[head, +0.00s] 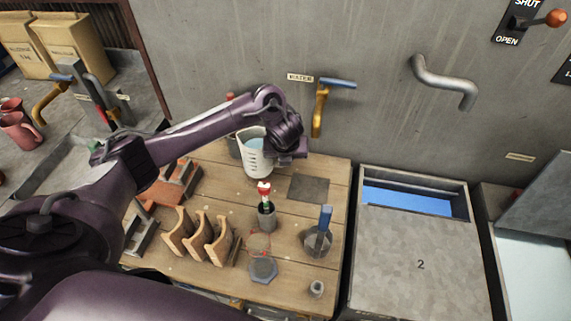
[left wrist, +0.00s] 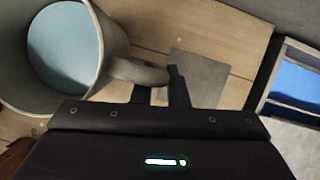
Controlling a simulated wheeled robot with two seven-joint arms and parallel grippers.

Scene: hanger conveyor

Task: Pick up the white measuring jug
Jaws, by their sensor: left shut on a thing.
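The white measuring jug (head: 255,158) has dark marks on its side and pale blue liquid inside. In the head view it is off the wooden bench, at the end of my left arm, below the brass water tap. My left gripper (head: 290,154) is at the jug's right side. In the left wrist view the jug (left wrist: 70,55) fills the upper left, and its handle (left wrist: 140,72) runs between the two fingers of the left gripper (left wrist: 158,85), which are shut on it. My right gripper is not in view.
The water tap (head: 320,105) is on the wall. A grey bin marked 2 (head: 420,265) stands right.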

